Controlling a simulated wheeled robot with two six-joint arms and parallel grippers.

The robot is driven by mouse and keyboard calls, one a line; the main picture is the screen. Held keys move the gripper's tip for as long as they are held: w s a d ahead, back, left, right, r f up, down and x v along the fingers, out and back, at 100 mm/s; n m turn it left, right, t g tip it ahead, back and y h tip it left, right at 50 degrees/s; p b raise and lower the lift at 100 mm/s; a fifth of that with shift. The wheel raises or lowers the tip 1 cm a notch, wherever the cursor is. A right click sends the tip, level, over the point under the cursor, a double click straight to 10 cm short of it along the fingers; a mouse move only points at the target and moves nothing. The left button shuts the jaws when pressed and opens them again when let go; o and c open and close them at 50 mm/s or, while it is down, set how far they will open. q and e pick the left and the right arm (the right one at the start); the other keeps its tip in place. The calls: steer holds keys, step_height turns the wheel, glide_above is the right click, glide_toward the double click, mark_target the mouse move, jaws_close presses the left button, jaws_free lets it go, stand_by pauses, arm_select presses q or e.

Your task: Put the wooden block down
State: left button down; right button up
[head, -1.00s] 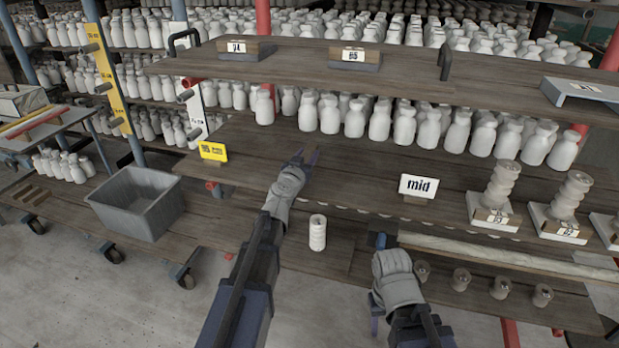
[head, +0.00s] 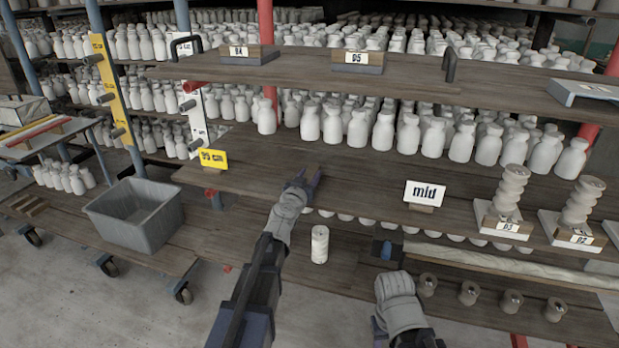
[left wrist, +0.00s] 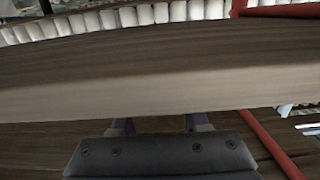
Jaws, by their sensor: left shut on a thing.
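My left gripper (head: 306,180) is over the middle shelf board (head: 350,175), behind its front edge. It is shut on the wooden block (head: 313,170), a small brown piece that barely shows between the fingertips. In the left wrist view the fingers (left wrist: 160,125) show low in the picture, and the block cannot be told from the brown boards behind. Whether the block touches the shelf cannot be told. My right arm is at the lower right in the head view; its fingers are mostly hidden.
White bottles (head: 383,130) line the shelf behind. A pale cylinder (head: 319,244) stands below. A grey bin (head: 134,215) is at the left. The upper shelf (head: 300,64) overhangs.

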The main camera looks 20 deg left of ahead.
arm_select(q)
steer(key=shift+c, duration=2)
jaws_free()
steer(key=shift+f, duration=0.1)
steer(key=s, duration=1.2)
steer(key=shift+a+r+p, duration=0.2)
steer(key=shift+r+p, duration=0.25)
